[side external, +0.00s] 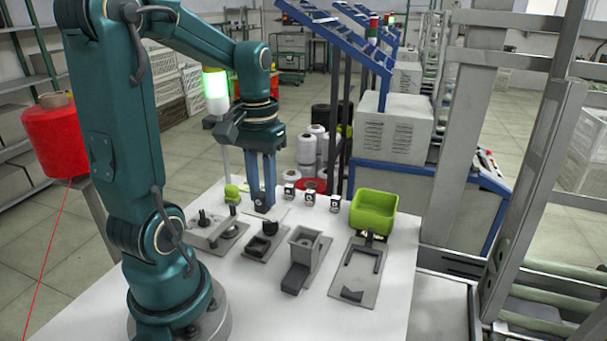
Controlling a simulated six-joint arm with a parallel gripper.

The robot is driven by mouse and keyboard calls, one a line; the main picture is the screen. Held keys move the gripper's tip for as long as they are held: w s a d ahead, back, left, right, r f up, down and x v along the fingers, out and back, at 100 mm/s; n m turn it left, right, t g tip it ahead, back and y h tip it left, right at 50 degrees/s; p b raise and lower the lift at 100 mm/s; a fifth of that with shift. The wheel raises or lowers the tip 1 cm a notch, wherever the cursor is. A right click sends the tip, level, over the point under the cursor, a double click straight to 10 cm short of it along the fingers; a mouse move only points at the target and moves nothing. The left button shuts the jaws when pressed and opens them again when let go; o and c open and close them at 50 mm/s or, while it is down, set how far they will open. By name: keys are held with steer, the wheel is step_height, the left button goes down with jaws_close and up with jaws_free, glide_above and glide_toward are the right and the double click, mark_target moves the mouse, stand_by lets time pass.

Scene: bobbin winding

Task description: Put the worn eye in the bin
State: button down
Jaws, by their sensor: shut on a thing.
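My gripper (263,207) points straight down over the back of the white table, its two blue fingers close together. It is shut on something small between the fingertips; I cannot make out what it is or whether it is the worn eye. Several small white blocks with dark round centres (309,200) stand in a row just right of the fingers. They may be eyes, but they are too small to tell worn from good. A green open bin (373,213) stands at the back right, apart from my gripper.
A grey hopper with a chute (303,246) stands right of the dark box. A flat grey plate with a dark U-shaped frame (358,271) lies in front of the green bin. The white table's front (300,320) is clear.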

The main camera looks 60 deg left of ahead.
steer(key=shift+s+a+n, duration=0.5)
steer(key=shift+s+a, duration=0.15)
steer(key=shift+a, duration=0.05)
step_height(320, 180, down, 10)
steer(key=shift+r, duration=0.2)
stand_by(0.3)
steer(key=shift+f, duration=0.15)
steer(key=c, duration=0.7)
jaws_free()
